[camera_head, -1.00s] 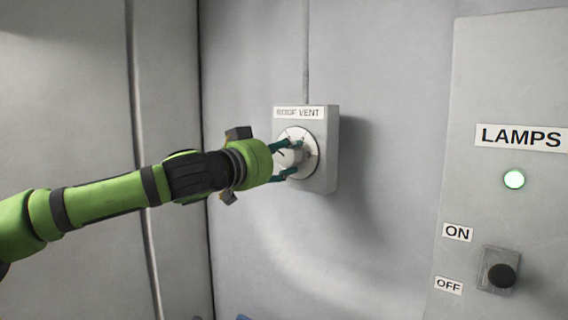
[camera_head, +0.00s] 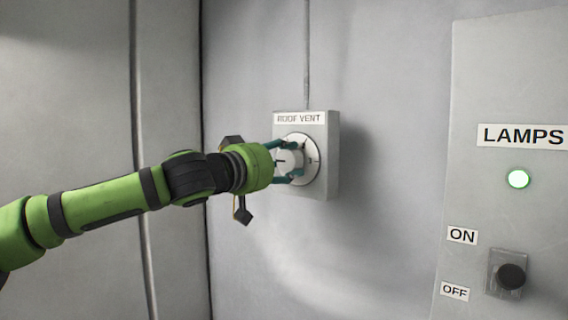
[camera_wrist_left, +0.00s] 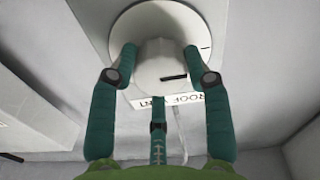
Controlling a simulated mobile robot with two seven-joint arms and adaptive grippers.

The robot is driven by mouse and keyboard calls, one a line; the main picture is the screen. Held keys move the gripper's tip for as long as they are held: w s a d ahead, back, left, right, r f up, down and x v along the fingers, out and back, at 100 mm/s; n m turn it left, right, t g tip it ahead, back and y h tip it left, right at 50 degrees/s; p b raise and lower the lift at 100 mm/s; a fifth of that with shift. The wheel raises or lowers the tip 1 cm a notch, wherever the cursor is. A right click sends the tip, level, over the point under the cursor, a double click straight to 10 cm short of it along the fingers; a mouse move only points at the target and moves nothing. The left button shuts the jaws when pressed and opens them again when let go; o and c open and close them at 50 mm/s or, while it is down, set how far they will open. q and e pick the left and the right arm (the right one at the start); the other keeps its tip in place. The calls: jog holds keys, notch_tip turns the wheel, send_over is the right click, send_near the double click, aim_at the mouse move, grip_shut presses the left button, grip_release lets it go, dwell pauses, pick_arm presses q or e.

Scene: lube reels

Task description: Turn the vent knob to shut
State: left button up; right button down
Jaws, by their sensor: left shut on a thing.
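The vent knob (camera_head: 287,161) is a pale round knob on a white dial on a grey wall box (camera_head: 333,150) labelled ROOF VENT. My left gripper (camera_head: 295,158) reaches it from the left, with its teal fingers around the knob, one above and one below, shut on it. In the left wrist view the knob (camera_wrist_left: 155,62) sits between the two side fingers, and its black pointer mark shows at its lower right. In the head view the mark points roughly left. The fingers hide part of the dial. My right gripper is not in view.
To the right, a grey LAMPS panel (camera_head: 480,75) carries a lit green lamp (camera_head: 518,179) and a black switch knob (camera_head: 511,276) beside ON and OFF labels. A thin conduit (camera_head: 306,55) runs up from the vent box. The wall between box and panel is bare.

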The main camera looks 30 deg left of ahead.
pick_arm(q)
jog(key=shift+d+f, duration=0.1)
jog(key=shift+f, duration=0.55)
jog(key=o, duration=1.1)
jog(key=shift+o, duration=0.3)
jog(key=shift+w+r, duration=0.15)
jog(key=shift+r, duration=0.15)
jog(key=shift+s+r, duration=0.15)
jog(key=shift+s, duration=0.45)
jog(key=s+a, duration=0.1)
jog(key=s, duration=0.9)
jog(key=shift+s+f, duration=0.25)
jog(key=shift+s, duration=0.15)
